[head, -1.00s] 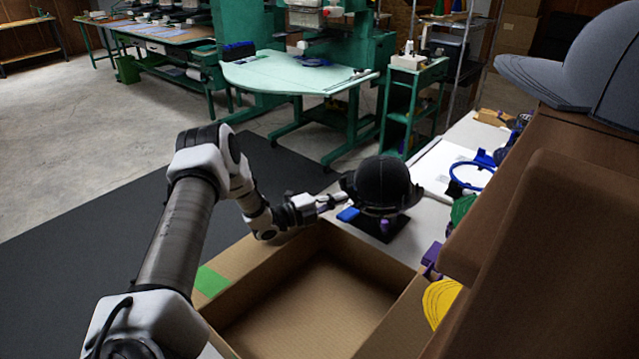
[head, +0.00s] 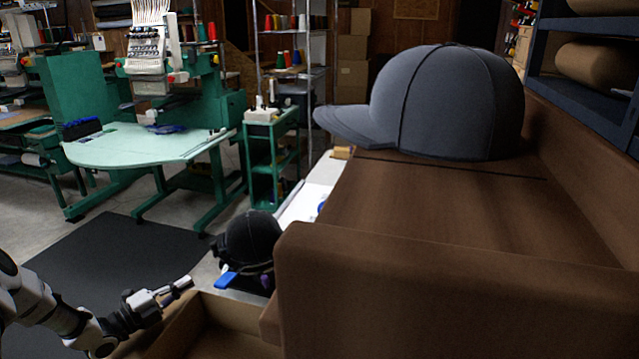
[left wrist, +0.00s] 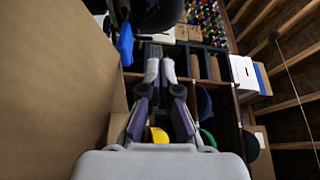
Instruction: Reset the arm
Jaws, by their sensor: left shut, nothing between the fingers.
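My left arm comes in at the lower left of the head view. Its gripper (head: 176,289) is shut and empty, beside the open cardboard box (head: 213,333). In the left wrist view my left gripper (left wrist: 160,68) shows with its fingertips close together and nothing between them. A black cap on a dark stand (head: 250,240) stands just beyond the gripper, with a blue piece (head: 226,280) at its front. The gripper is apart from both. My right gripper is not in view.
A large brown surface (head: 400,290) fills the right, with a big grey cap (head: 450,100) on top. A green embroidery machine with a pale table (head: 145,147) stands behind, left. A green cart (head: 272,150) is in the middle. The dark floor mat (head: 95,260) is clear.

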